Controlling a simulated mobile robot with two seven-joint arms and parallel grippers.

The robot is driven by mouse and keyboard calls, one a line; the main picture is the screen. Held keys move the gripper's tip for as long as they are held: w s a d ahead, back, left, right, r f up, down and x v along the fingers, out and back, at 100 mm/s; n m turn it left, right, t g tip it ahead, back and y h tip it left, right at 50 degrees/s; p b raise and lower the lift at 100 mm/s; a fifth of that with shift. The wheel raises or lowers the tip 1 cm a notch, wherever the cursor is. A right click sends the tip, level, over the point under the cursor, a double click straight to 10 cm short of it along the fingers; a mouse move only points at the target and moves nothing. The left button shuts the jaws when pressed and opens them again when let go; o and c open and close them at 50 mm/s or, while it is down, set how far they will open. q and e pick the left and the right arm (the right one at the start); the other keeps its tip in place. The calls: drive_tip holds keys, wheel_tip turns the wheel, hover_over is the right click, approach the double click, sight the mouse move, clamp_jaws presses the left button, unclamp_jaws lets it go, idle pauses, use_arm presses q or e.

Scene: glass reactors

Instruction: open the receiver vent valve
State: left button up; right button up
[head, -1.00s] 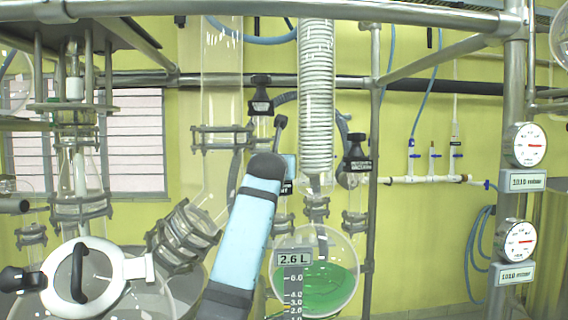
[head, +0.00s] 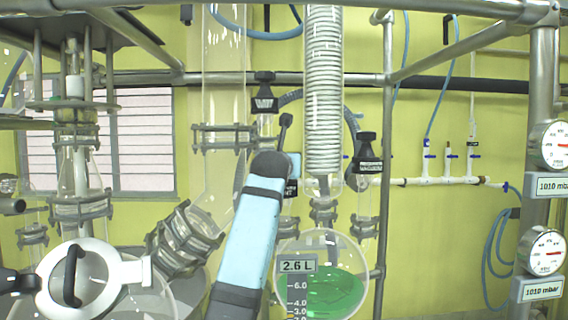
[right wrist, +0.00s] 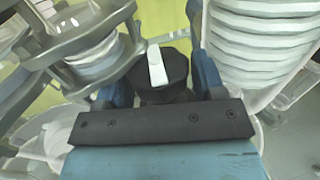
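The round glass receiver (head: 330,255) with green liquid hangs at the centre of the head view, behind a 2.6 L level scale. A black valve body with a partly covered label (head: 291,188) sits just above it, mostly hidden by my right arm and gripper; I read only the end of the label. My right gripper (head: 288,163) is at this valve. In the right wrist view, its two blue fingers (right wrist: 163,85) stand apart on either side of a black knob (right wrist: 160,92) with a white pointer. Finger contact is unclear. My left gripper is not in view.
Another black labelled valve (head: 366,155) stands right of my gripper, and one (head: 264,95) above it. The coiled glass condenser (head: 323,80) is close on the right. Metal frame posts (head: 388,130) and two pressure gauges (head: 541,250) stand farther right.

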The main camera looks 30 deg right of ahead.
drive_tip(key=c, duration=0.6)
drive_tip(key=shift+o, duration=0.2)
drive_tip(key=shift+n+t+y, duration=0.3)
drive_tip(key=n+t+y+p, duration=0.1)
drive_tip(key=n+t+y, duration=0.1)
drive_tip(key=y, duration=0.1)
drive_tip(key=shift+r+n, duration=0.1)
drive_tip(key=shift+n, duration=0.2)
drive_tip(key=n+t+y, duration=0.1)
drive_tip(key=y, duration=0.1)
drive_tip(key=n+y+p, duration=0.1)
drive_tip(key=y, duration=0.1)
drive_tip(key=shift+n+t+y, duration=0.3)
drive_tip(key=shift+n+t, duration=0.1)
drive_tip(key=shift+n+y+p, duration=0.7)
drive_tip(key=shift+n+y, duration=0.2)
drive_tip(key=shift+y, duration=0.5)
drive_tip(key=o, duration=0.6)
